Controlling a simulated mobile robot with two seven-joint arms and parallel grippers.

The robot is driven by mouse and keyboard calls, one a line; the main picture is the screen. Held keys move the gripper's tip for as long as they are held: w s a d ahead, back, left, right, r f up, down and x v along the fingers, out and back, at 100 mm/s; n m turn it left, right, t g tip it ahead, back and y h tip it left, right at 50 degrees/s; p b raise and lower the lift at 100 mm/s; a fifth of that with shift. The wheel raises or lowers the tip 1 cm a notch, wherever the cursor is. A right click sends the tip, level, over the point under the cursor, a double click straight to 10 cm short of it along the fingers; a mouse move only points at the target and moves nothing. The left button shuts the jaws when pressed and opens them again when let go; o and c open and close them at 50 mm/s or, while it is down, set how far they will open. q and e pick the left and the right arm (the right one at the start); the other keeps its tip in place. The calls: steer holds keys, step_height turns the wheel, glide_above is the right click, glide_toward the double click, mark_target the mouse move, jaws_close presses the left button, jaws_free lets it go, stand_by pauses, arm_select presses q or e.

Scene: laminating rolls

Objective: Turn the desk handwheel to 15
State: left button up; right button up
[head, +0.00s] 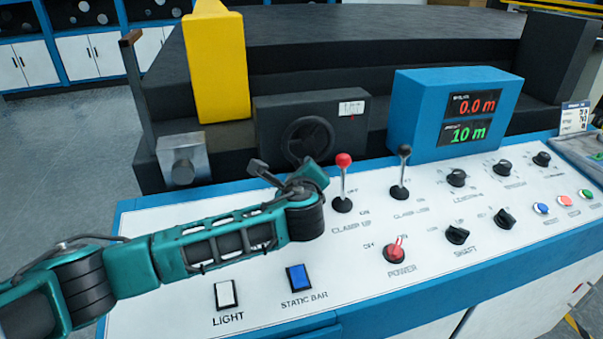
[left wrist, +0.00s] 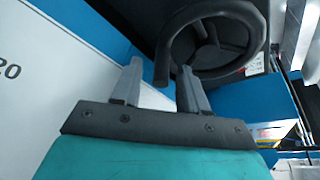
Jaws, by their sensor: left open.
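The handwheel (head: 307,138) is a dark wheel on the front of a black box behind the white desk panel. It also shows large in the left wrist view (left wrist: 163,62). The number on the small white label (head: 351,108) beside it is too small to read surely. My left gripper (head: 280,170) is open, just in front of and below the wheel in the head view. In the left wrist view its two fingers (left wrist: 160,80) point at the wheel, and the near part of the rim lies between or just beyond the fingertips. I cannot tell whether they touch. My right gripper is not in view.
A red-knobbed lever (head: 344,162) and a black-knobbed lever (head: 404,152) stand right of my gripper. A blue display box (head: 412,112) reads 0.0 m and 10 m. A yellow post (head: 217,68) and a metal block (head: 183,158) stand left of the wheel.

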arm_select(q)
steer(key=shift+w, duration=0.1)
steer(key=shift+c, duration=0.3)
jaws_close()
steer(key=d+f+n+t+h+b, duration=0.1)
steer(key=n+b, duration=0.1)
steer(key=b, duration=0.1)
steer(key=shift+w+d+f+b, duration=0.1)
steer(key=shift+w+f+b, duration=0.05)
steer(key=shift+b, duration=0.15)
steer(key=shift+w+d+r+n+b, duration=0.1)
steer(key=shift+d+r+n+b, duration=0.1)
steer(key=shift+n+b, duration=0.4)
steer(key=shift+r, duration=0.1)
steer(key=shift+o, duration=0.3)
jaws_free()
steer(key=shift+p, duration=0.35)
